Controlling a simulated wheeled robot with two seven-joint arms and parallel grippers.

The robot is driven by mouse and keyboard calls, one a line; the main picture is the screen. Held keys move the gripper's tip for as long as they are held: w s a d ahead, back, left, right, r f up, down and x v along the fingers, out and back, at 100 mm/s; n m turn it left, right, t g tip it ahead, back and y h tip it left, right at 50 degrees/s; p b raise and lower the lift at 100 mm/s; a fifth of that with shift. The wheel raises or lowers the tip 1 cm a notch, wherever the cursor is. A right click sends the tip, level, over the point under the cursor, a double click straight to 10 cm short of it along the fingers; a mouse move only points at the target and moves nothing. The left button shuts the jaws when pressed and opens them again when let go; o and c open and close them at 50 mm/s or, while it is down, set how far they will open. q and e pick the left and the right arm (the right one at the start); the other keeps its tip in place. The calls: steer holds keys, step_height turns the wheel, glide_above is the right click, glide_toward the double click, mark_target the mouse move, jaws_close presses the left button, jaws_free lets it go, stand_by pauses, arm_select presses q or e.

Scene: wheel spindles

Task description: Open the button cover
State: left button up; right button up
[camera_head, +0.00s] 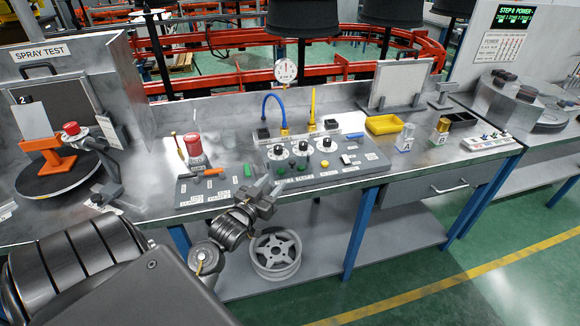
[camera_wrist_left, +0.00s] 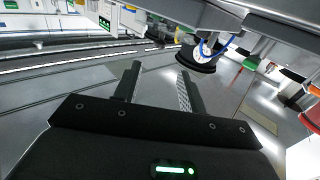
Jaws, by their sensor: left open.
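A red cylindrical cap (camera_head: 194,146) with a pale base stands on the small grey panel (camera_head: 190,198) left of the control panel. I cannot tell for sure whether this cap is the button cover. The grey control panel (camera_head: 345,172) has several black knobs, green buttons and a yellow button (camera_head: 325,164). My left gripper (camera_head: 264,188) is open and empty near the bench's front edge, at the control panel's front left corner. It hides part of that corner. Its two fingers stand apart in the left wrist view (camera_wrist_left: 159,74), with nothing between them. My right gripper is not in view.
An orange-handled lever (camera_head: 208,173) and a yellow stick (camera_head: 180,147) stand near the red cap. A blue hose (camera_head: 272,104) and a gauge (camera_head: 286,72) rise behind the control panel. A yellow tray (camera_head: 384,124) lies to the right. A wheel rim (camera_head: 275,253) rests on the lower shelf.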

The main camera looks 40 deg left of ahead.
mark_target(291, 164)
arm_select(q)
steer(key=w, duration=0.3)
steer(key=w+a+p, duration=0.1)
steer(key=w, duration=0.6)
steer(key=shift+w+a+p, duration=0.3)
steer(key=shift+a+p, duration=0.05)
steer(key=shift+a, duration=0.05)
jaws_close()
